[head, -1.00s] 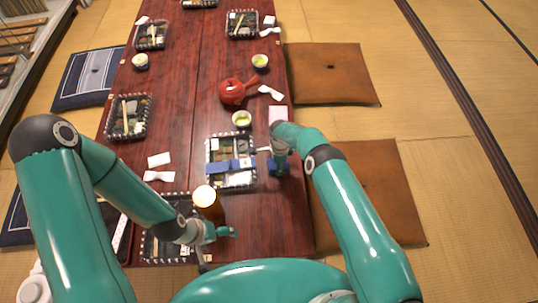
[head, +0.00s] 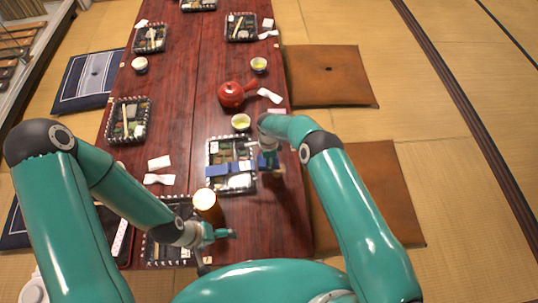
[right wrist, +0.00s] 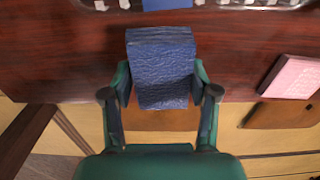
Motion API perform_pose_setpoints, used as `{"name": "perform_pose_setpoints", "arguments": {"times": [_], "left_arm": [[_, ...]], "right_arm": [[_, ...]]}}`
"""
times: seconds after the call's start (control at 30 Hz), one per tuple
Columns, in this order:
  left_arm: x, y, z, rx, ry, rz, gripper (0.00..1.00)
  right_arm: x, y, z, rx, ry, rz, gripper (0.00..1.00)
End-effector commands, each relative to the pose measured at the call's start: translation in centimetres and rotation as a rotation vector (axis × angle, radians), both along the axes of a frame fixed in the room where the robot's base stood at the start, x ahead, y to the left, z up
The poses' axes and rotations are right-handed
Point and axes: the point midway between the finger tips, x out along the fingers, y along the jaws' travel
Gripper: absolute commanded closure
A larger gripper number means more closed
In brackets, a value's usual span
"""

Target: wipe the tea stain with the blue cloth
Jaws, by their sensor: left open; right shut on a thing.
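The blue cloth (right wrist: 161,68) is a thick folded block between the fingers of my right gripper (right wrist: 160,92) in the right wrist view. In the head view, my right gripper (head: 268,163) is beside the right edge of the near bento box, with the cloth (head: 264,163) partly hidden by the arm. I cannot make out the tea stain on the dark red table (head: 262,222); the arm may cover it.
The near bento box (head: 212,188) has a blue band. A tea cup (head: 241,122) and a red teapot (head: 231,94) stand farther up. A pink card (right wrist: 292,77) lies right of the cloth.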

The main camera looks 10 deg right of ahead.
Motion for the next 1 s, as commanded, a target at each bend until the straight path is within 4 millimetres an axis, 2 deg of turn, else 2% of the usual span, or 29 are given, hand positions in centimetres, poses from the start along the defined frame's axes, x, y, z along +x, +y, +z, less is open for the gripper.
{"name": "perform_pose_setpoints", "arguments": {"times": [0.03, 0.2, 0.6, 0.7, 0.77, 0.87, 0.97, 1.0], "left_arm": [[0.0, 0.0, 0.4, 0.0, 0.0, 0.0, 0.0], [0.0, 0.0, 0.9, 0.0, 0.0, 0.0, 0.0], [0.0, 0.0, 1.0, 0.0, 0.0, 0.0, 0.0], [0.0, 0.0, 1.0, 0.0, 0.0, 0.0, 0.0], [0.0, 0.0, 1.0, 0.0, 0.0, 0.0, 0.0], [0.0, 0.0, 1.0, 0.0, 0.0, 0.0, 0.0], [0.0, 0.0, 1.0, 0.0, 0.0, 0.0, 0.0], [0.0, 0.0, 1.0, 0.0, 0.0, 0.0, 0.0]], "right_arm": [[0.0, 0.1, 0.8, 0.0, -0.001, 0.002, 0.73], [0.0, 0.4, 1.9, 0.0, 0.0, 0.008, 0.73], [0.1, 0.7, 2.1, 0.0, 0.0, 0.015, 0.73], [0.3, 0.5, 2.7, 0.0, -0.002, 0.036, 0.73], [0.6, 0.1, 3.7, 0.0, -0.004, 0.07, 0.73], [1.0, -0.9, 6.4, -0.002, -0.005, 0.172, 0.73], [1.4, -2.5, 10.4, -0.003, -0.008, 0.33, 0.73], [1.3, -3.3, 12.4, -0.004, -0.008, 0.408, 0.73]]}}
